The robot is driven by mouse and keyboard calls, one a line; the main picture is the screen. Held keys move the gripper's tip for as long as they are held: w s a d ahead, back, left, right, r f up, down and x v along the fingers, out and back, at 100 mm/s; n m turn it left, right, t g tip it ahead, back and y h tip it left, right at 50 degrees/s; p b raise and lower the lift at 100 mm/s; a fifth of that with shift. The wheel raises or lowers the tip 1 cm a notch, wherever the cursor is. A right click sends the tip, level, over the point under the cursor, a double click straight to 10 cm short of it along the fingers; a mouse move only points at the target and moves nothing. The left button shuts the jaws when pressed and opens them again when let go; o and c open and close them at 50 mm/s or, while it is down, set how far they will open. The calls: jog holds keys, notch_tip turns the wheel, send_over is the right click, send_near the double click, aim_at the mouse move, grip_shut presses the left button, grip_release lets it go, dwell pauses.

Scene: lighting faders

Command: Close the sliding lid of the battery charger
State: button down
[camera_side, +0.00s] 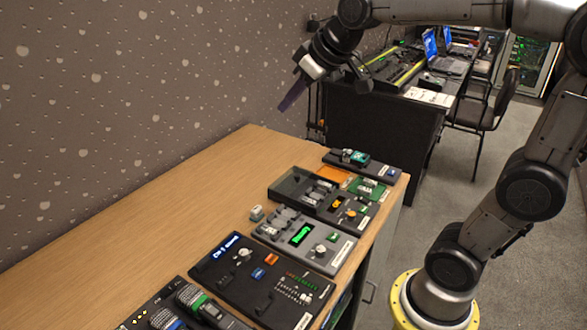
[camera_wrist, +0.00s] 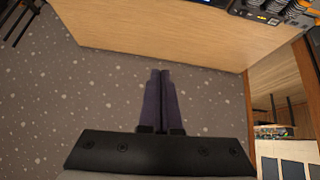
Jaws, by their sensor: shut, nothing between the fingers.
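My gripper (camera_side: 284,106) is shut and empty, its purple fingers pressed together high above the far end of the bench. It also shows in the wrist view (camera_wrist: 160,73), with only wall and bench edge around it. The battery charger (camera_side: 345,212) appears to be the dark unit with an orange knob, well below and in front of my gripper. A dark see-through panel, apparently its sliding lid (camera_side: 289,184), lies over its left part. Pale battery cells show beside the panel. How far the lid is open is too small to tell.
A grey unit with a green display (camera_side: 312,244) sits nearer, with a small loose block (camera_side: 257,212) beside it. A black control panel (camera_side: 262,278) and microphones (camera_side: 190,297) lie nearer still. A small black device (camera_side: 362,160) is at the far end. The bench's left side (camera_side: 150,225) is clear.

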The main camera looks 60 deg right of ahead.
jog(key=w+d+f+m, duration=0.1)
jog(key=w+d+f, duration=0.4)
jog(key=w+d, duration=0.45)
jog(key=m+g, duration=0.3)
jog(key=g, duration=0.1)
send_over(291, 177)
notch_tip(291, 177, down, 21)
jog(key=x, duration=0.8)
jog(key=shift+f, duration=0.4)
jog(key=shift+s+f, duration=0.1)
jog(key=shift+s, duration=0.15)
jog(key=shift+s+a, duration=0.25)
jog(key=shift+s, duration=0.6)
jog(key=shift+s+a, duration=0.25)
jog(key=shift+s, duration=0.6)
